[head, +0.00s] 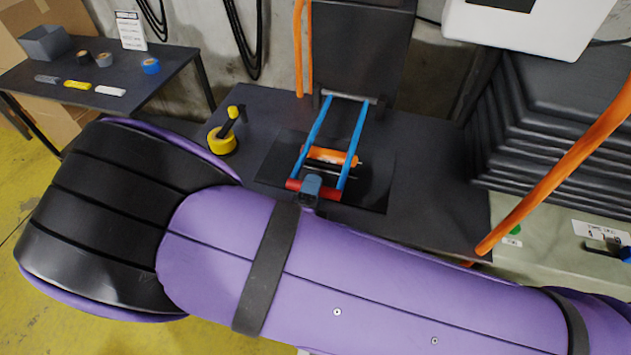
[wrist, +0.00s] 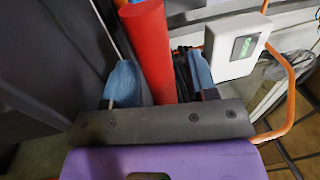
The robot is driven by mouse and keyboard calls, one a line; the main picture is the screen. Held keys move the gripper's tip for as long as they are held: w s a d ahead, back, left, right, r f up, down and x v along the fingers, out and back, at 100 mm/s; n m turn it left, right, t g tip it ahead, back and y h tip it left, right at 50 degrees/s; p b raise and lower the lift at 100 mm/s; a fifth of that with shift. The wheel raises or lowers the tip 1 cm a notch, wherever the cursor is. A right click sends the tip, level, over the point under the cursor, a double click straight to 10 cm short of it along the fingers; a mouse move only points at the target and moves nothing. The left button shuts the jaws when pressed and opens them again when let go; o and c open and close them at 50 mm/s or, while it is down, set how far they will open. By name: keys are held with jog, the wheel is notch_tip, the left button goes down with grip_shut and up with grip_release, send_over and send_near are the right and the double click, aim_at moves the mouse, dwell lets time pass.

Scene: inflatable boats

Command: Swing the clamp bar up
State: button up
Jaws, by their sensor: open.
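The clamp bar is a frame with two blue side arms (head: 357,135) and a red cross grip (head: 327,192). It lies low over a dark plate on the black bench, its far end at a grey hinge rod (head: 350,97). My gripper (head: 311,186) is at the middle of the red grip. In the wrist view, my gripper (wrist: 161,82) has its two blue finger pads apart, with the red grip (wrist: 148,45) running between them. Gaps seem to show beside the red grip; contact cannot be told. My purple arm hides the bench's near edge.
An orange roller (head: 331,156) lies between the blue arms. A dark upright panel (head: 362,50) stands behind. An orange tube (head: 560,175) slants at right. A side table (head: 130,75) is far left.

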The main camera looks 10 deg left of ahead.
jog(key=shift+w+d+r, duration=0.1)
jog(key=shift+w+r, duration=0.05)
jog(key=shift+w, duration=0.85)
grip_shut()
jog(key=shift+r, duration=0.1)
jog(key=w+r+g, duration=0.3)
jog(key=w+r, duration=0.1)
jog(key=r, duration=0.7)
jog(key=w+r+g, duration=0.3)
jog(key=w+r, duration=0.1)
jog(key=r, duration=0.7)
jog(key=shift+w+d, duration=0.25)
jog(key=shift+d, duration=0.05)
